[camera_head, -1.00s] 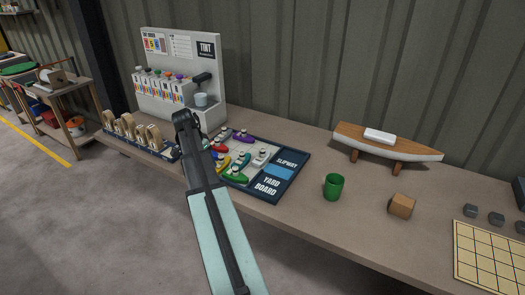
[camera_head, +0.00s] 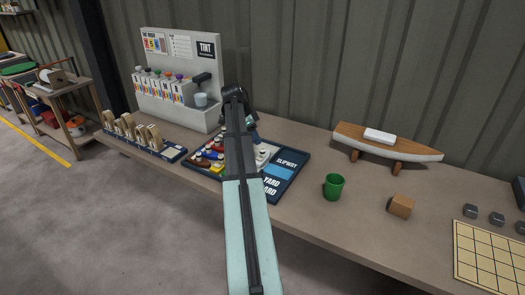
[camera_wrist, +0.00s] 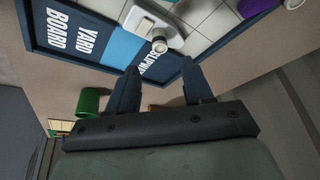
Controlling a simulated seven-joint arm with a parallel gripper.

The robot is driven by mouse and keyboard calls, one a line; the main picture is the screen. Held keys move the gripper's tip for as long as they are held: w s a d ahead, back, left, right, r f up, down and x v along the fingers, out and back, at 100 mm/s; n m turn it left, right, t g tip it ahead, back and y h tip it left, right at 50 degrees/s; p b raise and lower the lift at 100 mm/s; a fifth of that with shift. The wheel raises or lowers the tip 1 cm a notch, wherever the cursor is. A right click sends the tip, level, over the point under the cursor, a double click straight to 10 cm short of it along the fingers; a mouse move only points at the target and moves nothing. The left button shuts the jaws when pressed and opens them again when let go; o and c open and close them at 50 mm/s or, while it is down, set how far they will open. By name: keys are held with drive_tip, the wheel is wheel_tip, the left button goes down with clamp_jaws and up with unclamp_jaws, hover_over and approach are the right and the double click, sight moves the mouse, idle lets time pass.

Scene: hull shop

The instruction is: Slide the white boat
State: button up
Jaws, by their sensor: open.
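The small white boat (camera_wrist: 156,28) sits on the yard board's pale grid beside the light-blue strip (camera_wrist: 122,46) in the wrist view. In the head view the white boat (camera_head: 262,157) shows just right of my arm. The yard board (camera_head: 287,178) has a dark blue rim and a "SLIPWAY" label. My gripper (camera_wrist: 160,72) is open and empty, its two fingers apart near the board's slipway side, short of the white boat. In the head view my arm covers the middle of the board and hides several boats.
Red, blue and yellow boats (camera_head: 218,169) show left of my arm; a purple one (camera_wrist: 293,3) is at the wrist view's edge. A green cup (camera_head: 334,187), a wooden block (camera_head: 401,206) and a large model boat (camera_head: 390,146) stand right. The tint station (camera_head: 180,75) stands behind left.

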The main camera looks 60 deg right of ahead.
sight(263, 149)
drive_tip(key=x, duration=0.8)
drive_tip(key=shift+s+d+f, duration=0.1)
drive_tip(key=shift+f, duration=0.25)
clamp_jaws()
idle(0.4)
